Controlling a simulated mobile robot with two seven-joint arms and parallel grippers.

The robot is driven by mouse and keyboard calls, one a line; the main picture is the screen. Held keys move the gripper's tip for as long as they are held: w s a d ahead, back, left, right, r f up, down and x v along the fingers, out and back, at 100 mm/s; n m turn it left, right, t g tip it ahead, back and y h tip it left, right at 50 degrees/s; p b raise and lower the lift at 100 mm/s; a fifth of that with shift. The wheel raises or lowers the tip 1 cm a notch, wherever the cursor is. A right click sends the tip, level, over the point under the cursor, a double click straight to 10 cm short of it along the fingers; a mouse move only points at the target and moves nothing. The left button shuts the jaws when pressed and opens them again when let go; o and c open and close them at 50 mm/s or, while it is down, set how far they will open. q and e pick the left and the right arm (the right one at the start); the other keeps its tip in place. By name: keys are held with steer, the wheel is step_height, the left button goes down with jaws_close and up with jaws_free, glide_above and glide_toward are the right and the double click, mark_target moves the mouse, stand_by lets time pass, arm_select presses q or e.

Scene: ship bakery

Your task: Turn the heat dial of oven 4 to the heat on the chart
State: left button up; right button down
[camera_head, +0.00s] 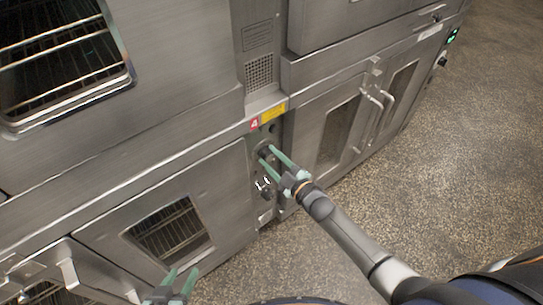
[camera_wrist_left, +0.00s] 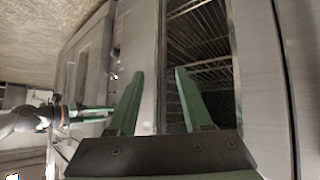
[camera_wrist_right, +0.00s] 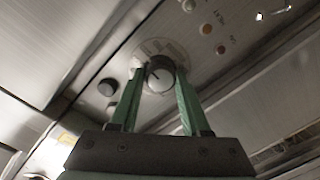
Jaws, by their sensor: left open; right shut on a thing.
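The control panel of oven 4 carries a red label with a 4 (camera_head: 254,125) in the head view. My right gripper (camera_head: 267,150) reaches this panel below the label. In the right wrist view a round dial (camera_wrist_right: 160,77) with a pale face and dark pointer mark sits between the fingertips of my right gripper (camera_wrist_right: 159,80), which is shut on it. A round printed plate (camera_wrist_right: 163,48) shows behind the dial, its marks too blurred to read. My left gripper (camera_head: 175,280) is open and empty, low in front of the ovens; it also shows in the left wrist view (camera_wrist_left: 158,85). No chart is in view.
A black knob (camera_wrist_right: 107,87) and small orange lamps (camera_wrist_right: 206,28) are on the panel near the dial. Another knob (camera_head: 264,186) is lower on the panel. Oven doors with long handles (camera_head: 378,105) stand to the right. The speckled floor (camera_head: 440,150) at right is clear.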

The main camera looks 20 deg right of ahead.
steer(key=m, duration=0.6)
steer(key=shift+d+y+p, duration=0.1)
steer(key=shift+y+p, duration=0.2)
steer(key=m, duration=0.6)
steer(key=shift+b, duration=0.35)
steer(key=shift+m, duration=0.4)
steer(key=shift+c, duration=1.8)
jaws_free()
steer(key=p+v, duration=0.1)
steer(key=v, duration=1.1)
steer(key=shift+d+p, duration=0.2)
steer(key=shift+p, duration=0.2)
steer(key=shift+s, duration=0.15)
